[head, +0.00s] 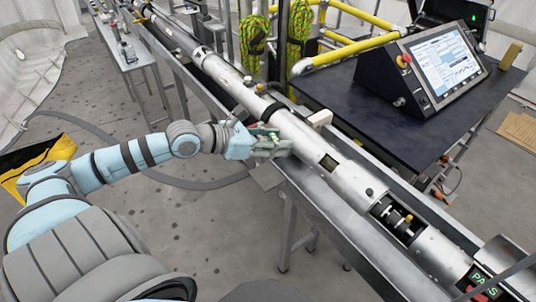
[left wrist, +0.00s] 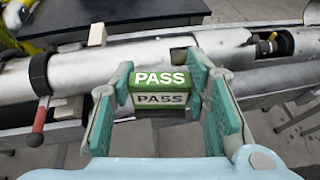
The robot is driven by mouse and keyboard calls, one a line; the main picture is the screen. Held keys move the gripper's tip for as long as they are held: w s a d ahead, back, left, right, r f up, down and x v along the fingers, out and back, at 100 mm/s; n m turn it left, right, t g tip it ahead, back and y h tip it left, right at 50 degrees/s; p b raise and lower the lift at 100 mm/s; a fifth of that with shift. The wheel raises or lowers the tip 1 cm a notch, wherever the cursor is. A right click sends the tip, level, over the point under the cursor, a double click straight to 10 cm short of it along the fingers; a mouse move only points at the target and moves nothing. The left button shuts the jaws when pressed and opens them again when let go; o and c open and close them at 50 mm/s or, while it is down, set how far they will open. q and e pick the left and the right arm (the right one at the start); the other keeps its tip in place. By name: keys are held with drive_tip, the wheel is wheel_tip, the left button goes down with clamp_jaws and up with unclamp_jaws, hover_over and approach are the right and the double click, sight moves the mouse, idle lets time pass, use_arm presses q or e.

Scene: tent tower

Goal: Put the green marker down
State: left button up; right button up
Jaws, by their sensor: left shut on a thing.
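The green marker (left wrist: 163,80) is a small block with PASS in white on its green top and PASS again on its paler front. In the left wrist view it sits between the two teal finger pads of my left gripper (left wrist: 165,100), which is shut on it. In the head view my left gripper (head: 270,146) is at the near side of the long silver tube (head: 335,160), and the fingers mostly hide the marker. From these views I cannot tell whether the marker touches anything below. My right gripper is not in view.
The tube lies along a metal rail bench (head: 310,192). A red-handled lever (left wrist: 40,115) is left of the fingers. A console with a screen (head: 445,62) stands on a dark table (head: 350,100). Another green PASS sign (head: 482,284) shows at lower right.

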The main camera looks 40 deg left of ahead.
use_arm(q)
wheel_tip(320, 180, up, 2)
drive_tip(key=n+y, duration=0.2)
hover_over(267, 175)
drive_tip(key=shift+t, duration=0.4)
wheel_tip(267, 175, down, 19)
drive_tip(key=b, duration=0.8)
drive_tip(key=shift+f, duration=0.1)
drive_tip(key=o, duration=1.1)
drive_tip(key=shift+w, duration=0.1)
